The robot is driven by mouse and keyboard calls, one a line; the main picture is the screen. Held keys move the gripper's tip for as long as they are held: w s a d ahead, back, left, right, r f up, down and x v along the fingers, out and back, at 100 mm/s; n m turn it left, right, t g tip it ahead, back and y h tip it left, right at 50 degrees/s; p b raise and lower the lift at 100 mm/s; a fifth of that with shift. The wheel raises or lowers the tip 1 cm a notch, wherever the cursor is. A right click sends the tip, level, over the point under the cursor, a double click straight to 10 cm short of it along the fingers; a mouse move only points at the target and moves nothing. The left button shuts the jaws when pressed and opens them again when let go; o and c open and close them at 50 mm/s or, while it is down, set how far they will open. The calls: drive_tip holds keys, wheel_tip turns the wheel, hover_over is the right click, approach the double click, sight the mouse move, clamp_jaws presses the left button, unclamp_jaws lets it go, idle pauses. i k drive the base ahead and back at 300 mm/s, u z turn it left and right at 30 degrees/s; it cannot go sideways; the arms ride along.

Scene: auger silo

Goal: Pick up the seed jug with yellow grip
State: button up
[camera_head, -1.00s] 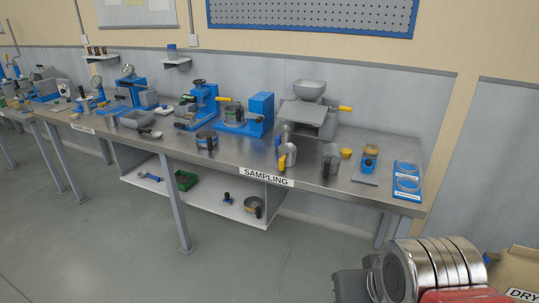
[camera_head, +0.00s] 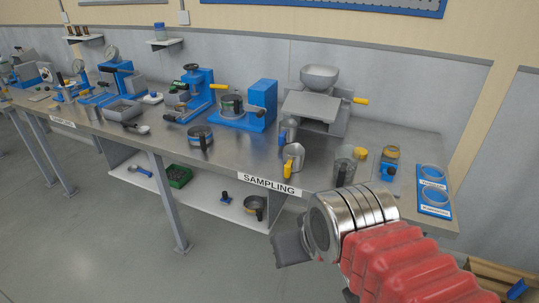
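The seed jug with yellow grip (camera_head: 293,158) is a small metal jug standing upright near the front edge of the bench, above the SAMPLING label. Its yellow grip faces the front. My arm, with a red sleeve and a shiny ribbed wrist, reaches in from the lower right. My gripper (camera_head: 291,250) shows only as a dark grey part at the left of the wrist, below and in front of the bench edge, apart from the jug. Its fingers cannot be made out clearly.
A grey jug with a dark grip (camera_head: 344,167) stands right of the yellow-grip jug, and a metal jug with a blue grip (camera_head: 287,130) stands close behind it. A blue two-ring holder (camera_head: 433,190) lies at the bench's right end. A lower shelf (camera_head: 225,200) holds several items.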

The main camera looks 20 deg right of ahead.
sight(294, 154)
drive_tip(key=u, duration=0.2)
drive_tip(key=i, duration=0.85)
drive_tip(key=u, duration=0.25)
